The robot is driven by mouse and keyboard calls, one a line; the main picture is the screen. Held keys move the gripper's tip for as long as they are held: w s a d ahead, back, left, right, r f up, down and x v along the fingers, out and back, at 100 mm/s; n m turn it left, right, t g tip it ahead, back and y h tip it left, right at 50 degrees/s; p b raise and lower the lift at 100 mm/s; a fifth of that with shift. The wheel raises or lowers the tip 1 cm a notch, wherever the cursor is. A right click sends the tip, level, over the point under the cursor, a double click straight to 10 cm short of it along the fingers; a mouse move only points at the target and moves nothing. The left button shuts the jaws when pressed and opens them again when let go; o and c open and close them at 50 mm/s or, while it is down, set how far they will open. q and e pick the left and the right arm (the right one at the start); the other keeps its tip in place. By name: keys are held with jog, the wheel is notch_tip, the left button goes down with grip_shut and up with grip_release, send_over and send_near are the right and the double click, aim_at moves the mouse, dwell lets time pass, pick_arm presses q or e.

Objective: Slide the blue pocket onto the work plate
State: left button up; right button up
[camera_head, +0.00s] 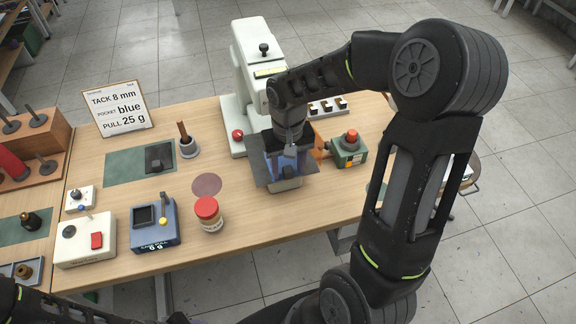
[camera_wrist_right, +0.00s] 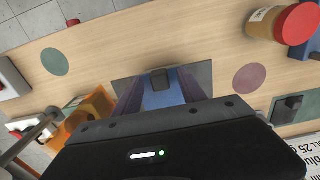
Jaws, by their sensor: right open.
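The blue pocket (camera_head: 274,163) lies below my right gripper, at the front of the white machine. In the right wrist view it shows as a blue strip (camera_wrist_right: 166,100) with a dark block at its end. A grey plate (camera_head: 262,178), which looks like the work plate, shows around and under the blue piece; its bare part also shows in the right wrist view (camera_wrist_right: 203,74). My right gripper (camera_head: 291,150) is open and points down over the blue piece. Its fingers hide part of it, and I cannot tell whether they touch it. My left gripper is out of view.
The white machine (camera_head: 244,62) stands behind the plate. A green box with a red button (camera_head: 350,147) is close on the right. A red-capped jar (camera_head: 208,213), a blue device (camera_head: 154,224) and a green mat (camera_head: 125,168) are left. Bare wood lies in front.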

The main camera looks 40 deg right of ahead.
notch_tip(320, 180, up, 8)
jog(key=shift+f+b, duration=0.1)
jog(key=shift+b, duration=0.35)
dwell(0.6)
